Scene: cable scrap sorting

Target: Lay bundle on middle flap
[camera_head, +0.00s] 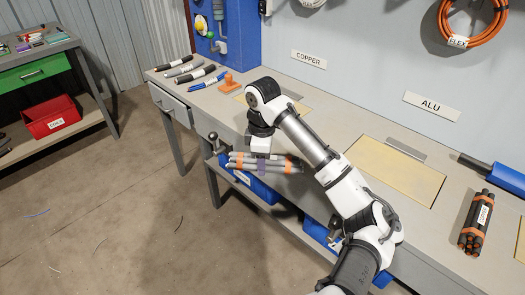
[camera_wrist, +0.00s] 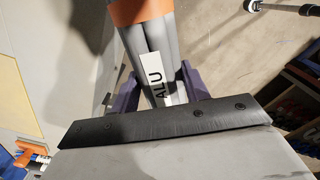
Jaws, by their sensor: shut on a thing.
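The bundle (camera_head: 243,161) is several grey cables with orange bands. My gripper (camera_head: 261,166) is shut on it with purple fingers and holds it roughly level, in front of the bench's front edge. In the wrist view the bundle (camera_wrist: 148,38) lies between the purple fingers, with a white ALU label facing the camera. The middle flap (camera_head: 395,172) is a bare tan panel in the bench top below the ALU sign, right of my arm. My gripper and the bundle are well to its left. My forearm crosses in front of the bench beside the flap.
Another flap (camera_head: 290,105) sits under the COPPER sign, partly behind my arm. Loose cable pieces (camera_head: 190,71) and an orange stamp-like object (camera_head: 229,83) lie at the bench's left end.

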